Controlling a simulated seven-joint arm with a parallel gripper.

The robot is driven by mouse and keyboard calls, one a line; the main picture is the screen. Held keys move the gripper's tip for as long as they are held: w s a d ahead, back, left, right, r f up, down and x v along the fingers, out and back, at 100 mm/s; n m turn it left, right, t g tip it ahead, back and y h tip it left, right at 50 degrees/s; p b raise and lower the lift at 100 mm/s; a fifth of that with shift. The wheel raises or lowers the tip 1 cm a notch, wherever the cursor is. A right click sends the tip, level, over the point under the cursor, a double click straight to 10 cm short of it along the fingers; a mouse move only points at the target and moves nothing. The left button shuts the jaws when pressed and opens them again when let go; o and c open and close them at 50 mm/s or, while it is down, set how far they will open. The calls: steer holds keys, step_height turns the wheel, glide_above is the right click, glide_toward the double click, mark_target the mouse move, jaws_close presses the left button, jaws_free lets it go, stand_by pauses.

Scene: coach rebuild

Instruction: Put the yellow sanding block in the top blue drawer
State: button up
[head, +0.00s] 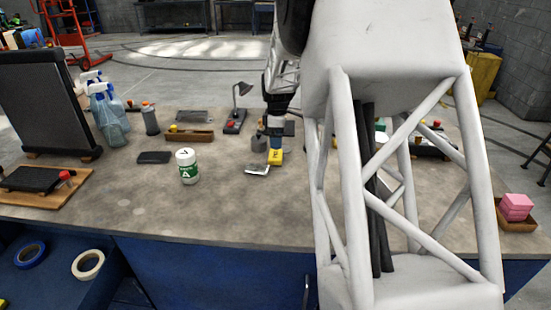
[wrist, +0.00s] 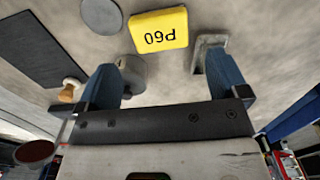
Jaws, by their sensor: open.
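The yellow sanding block (head: 275,157), marked P60, lies on the grey workbench top. In the wrist view the block (wrist: 158,30) is ahead of my gripper (wrist: 165,68), roughly in line with the gap between the two blue fingers. The fingers are apart with nothing between them. In the head view my gripper (head: 275,138) hangs just above and behind the block; whether they touch is unclear. Blue drawer fronts (head: 210,272) show under the bench. At the lower left is an open blue compartment (head: 55,238) holding tape; I cannot tell which drawer it is.
A grey metal piece (head: 258,169) and a grey round weight-like object (head: 258,144) lie close to the block. A white-green jar (head: 187,166) and a dark flat pad (head: 154,157) stand to the left. Spray bottles (head: 108,115) are farther left.

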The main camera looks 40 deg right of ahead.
mark_target(277, 154)
steer(key=shift+f, duration=1.25)
steer(key=shift+f, duration=0.1)
steer(key=shift+f, duration=2.55)
steer(key=c, duration=0.8)
steer(key=shift+o, duration=0.2)
steer(key=shift+r, duration=0.15)
